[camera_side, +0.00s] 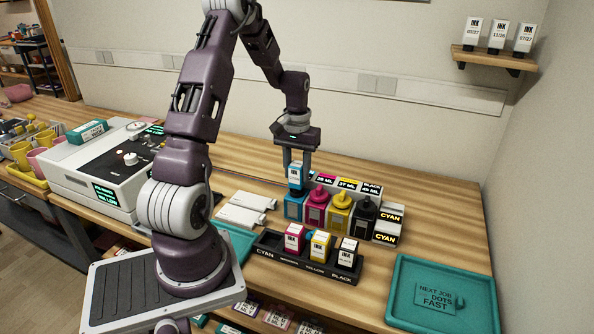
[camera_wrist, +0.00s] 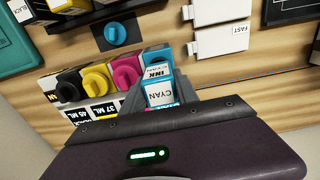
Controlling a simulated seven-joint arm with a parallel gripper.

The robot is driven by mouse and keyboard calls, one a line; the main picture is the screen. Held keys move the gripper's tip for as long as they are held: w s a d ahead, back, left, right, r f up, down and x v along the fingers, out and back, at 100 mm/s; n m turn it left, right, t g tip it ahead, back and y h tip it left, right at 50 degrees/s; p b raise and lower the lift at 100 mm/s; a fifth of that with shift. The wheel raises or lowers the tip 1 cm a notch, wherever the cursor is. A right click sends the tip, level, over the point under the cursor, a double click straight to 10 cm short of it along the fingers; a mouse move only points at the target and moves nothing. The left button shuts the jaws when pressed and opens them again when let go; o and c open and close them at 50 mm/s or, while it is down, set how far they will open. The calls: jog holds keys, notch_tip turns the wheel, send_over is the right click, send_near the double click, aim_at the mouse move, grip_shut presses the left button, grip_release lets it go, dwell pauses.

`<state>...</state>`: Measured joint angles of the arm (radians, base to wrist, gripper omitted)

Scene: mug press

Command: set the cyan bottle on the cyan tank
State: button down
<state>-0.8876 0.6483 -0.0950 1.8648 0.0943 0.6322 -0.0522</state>
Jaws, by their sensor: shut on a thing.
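My gripper (camera_side: 298,167) is shut on the cyan bottle (camera_side: 295,176), a small white and cyan bottle held upright. The bottle also shows in the wrist view (camera_wrist: 160,92), with its INK CYAN label facing the camera. The cyan tank (camera_side: 293,208) is at the left end of the tank row, directly below the bottle. It shows partly behind the bottle in the wrist view (camera_wrist: 155,55). The bottle's lower end is at or just above the tank's top; I cannot tell whether they touch. The tank's opening is hidden.
Magenta (camera_side: 316,208), yellow (camera_side: 340,213) and black (camera_side: 364,217) tanks stand close on the right. A black rack (camera_side: 265,244) in front holds other bottles; its CYAN place is empty. A blue cap (camera_wrist: 115,33) lies on a dark square. White boxes (camera_side: 240,216) lie left.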

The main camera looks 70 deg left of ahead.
jog(key=shift+f, duration=0.55)
jog(key=c, duration=1.2)
grip_release()
jog(key=shift+r, duration=5.5)
